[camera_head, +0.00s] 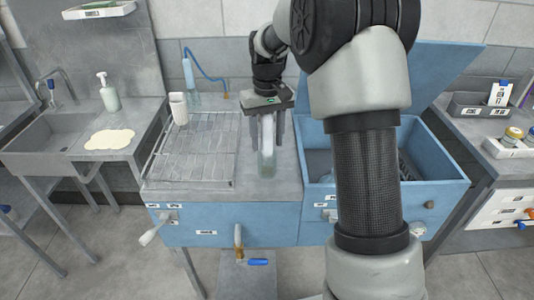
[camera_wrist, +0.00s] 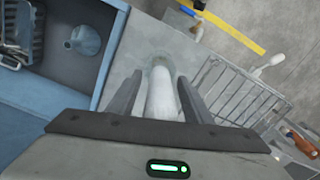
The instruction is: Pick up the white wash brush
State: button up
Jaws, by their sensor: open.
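A white, rounded cylindrical thing, which looks like the white wash brush (camera_head: 267,135), is on the grey worktop between the drying rack and the blue basin. Its near end has a clear, glassy-looking part. In the wrist view the white brush (camera_wrist: 162,98) lies between the two fingers, with the pale see-through end beyond the fingertips. My gripper (camera_head: 267,122) is above the worktop and open, one finger on each side of the brush. In the wrist view my gripper (camera_wrist: 160,82) shows a gap beside the brush. Its upper end is hidden by the gripper body.
A wire drying rack (camera_head: 192,155) stands left, with a white cup-like container (camera_head: 179,108) at its back corner. A blue open-lidded basin (camera_head: 437,193) is right, with a funnel-like item (camera_wrist: 86,39) inside. A sink (camera_head: 45,145) and soap bottle (camera_head: 109,93) are far left.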

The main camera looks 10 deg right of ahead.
jog(key=shift+f, duration=0.6)
grip_shut()
notch_tip(320, 180, up, 12)
jog(key=p, duration=0.3)
jog(key=shift+r, duration=0.1)
